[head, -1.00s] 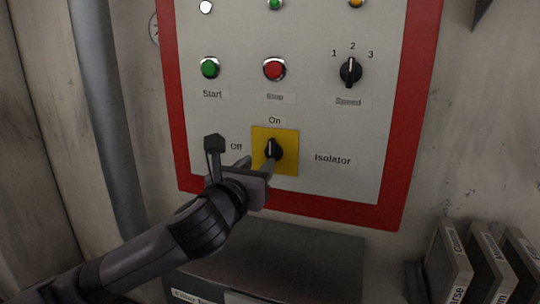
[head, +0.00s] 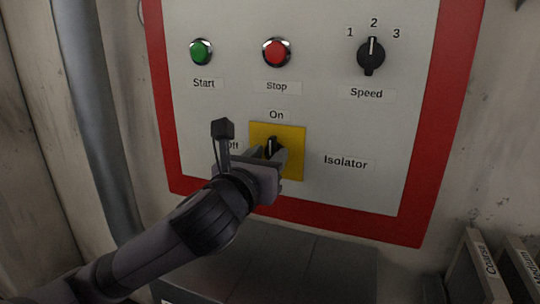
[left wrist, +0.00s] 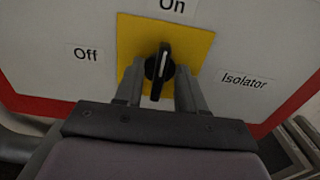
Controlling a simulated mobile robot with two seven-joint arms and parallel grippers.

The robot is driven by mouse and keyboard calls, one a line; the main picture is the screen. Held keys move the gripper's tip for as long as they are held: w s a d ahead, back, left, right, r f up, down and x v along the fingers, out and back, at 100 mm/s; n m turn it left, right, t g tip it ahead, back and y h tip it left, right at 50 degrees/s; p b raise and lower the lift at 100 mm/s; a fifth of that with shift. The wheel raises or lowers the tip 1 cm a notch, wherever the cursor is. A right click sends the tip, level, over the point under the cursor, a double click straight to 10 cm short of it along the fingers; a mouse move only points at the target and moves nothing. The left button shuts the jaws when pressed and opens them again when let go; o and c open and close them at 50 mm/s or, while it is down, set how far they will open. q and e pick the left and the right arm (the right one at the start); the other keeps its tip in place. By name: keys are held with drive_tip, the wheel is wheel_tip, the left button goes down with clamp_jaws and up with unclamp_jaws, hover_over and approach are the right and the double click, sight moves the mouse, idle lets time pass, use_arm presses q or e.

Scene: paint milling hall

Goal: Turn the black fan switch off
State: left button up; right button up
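A black rotary switch (head: 272,147) sits on a yellow plate (head: 292,135) on the wall panel, labelled Isolator. Its handle stands upright, with its white mark toward the On label (head: 276,115). The Off label (left wrist: 86,54) is to its left, partly hidden by my gripper in the head view. No label reading "fan" is visible. My left gripper (head: 266,158) is at the switch. In the left wrist view its fingers (left wrist: 158,78) are apart on either side of the black handle (left wrist: 158,70), with small gaps to it. My right gripper is not in view.
Above are a green Start button (head: 201,52), a red Stop button (head: 276,52) and a black Speed knob (head: 371,55) pointing at 2. A dark box (head: 290,262) lies below the panel. Binders (head: 478,268) stand at lower right. A grey pipe (head: 92,120) runs down the left.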

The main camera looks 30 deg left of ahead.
use_arm(q)
clamp_jaws()
